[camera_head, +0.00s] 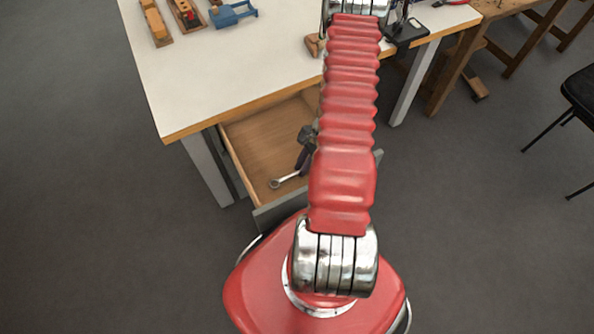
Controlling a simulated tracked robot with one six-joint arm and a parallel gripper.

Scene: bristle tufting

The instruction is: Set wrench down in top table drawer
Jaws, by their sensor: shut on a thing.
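The top table drawer (252,151) is pulled open under the table's front edge, and its bare wooden floor shows. The wrench (285,180) is a silver metal tool with a round end toward the left, over the near part of the drawer. My gripper (301,168), dark and purplish, is shut on the wrench's right part. It points down inside the drawer's outline. My red arm hides part of my gripper, the wrench's right end and the drawer's right side. I cannot tell whether the wrench touches the drawer floor.
The white table (215,85) with a wooden edge stands behind the drawer. A black chair (580,90) stands at right. The grey floor is clear.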

